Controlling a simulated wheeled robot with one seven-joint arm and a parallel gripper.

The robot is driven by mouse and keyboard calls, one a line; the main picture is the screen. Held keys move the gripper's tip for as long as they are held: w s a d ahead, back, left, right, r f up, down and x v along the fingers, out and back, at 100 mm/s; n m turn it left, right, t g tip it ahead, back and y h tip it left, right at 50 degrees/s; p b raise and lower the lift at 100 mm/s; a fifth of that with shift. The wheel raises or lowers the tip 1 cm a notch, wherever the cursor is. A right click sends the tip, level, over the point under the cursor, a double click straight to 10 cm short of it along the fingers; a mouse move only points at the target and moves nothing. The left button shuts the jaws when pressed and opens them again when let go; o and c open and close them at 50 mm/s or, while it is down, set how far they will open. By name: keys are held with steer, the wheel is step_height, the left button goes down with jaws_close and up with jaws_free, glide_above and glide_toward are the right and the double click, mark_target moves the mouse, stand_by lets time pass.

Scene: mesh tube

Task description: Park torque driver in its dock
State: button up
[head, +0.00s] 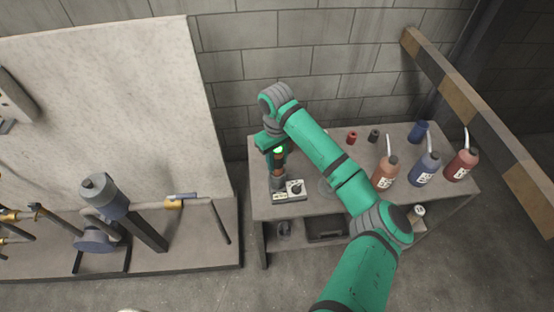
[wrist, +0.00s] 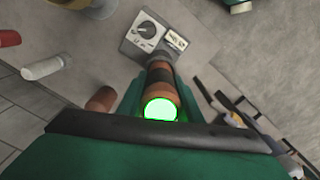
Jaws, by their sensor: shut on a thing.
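The torque driver (wrist: 162,82) has an orange-brown body with dark bands and a bright green lit end. It also shows upright in the head view (head: 278,166). My gripper (wrist: 160,98) is shut around its upper part; in the head view my gripper (head: 275,149) is above the table's left side. The dock looks to be the light grey box with a dial (head: 289,192), also seen in the wrist view (wrist: 148,34). The driver's lower end is at a grey cylindrical part beside the box. I cannot tell whether it is seated there.
The table (head: 310,207) also holds a red cup (head: 351,138), a dark grey cup (head: 374,135), a blue cup (head: 419,131) and orange (head: 385,172), blue (head: 426,170) and red (head: 462,164) bottles. A beam (head: 485,120) runs along the right. A tool bench (head: 200,250) stands left.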

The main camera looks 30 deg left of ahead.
steer(key=shift+f, duration=0.3)
steer(key=o, duration=1.3)
steer(key=shift+c, duration=0.2)
step_height(320, 180, up, 11)
steer(key=shift+a+f, duration=0.1)
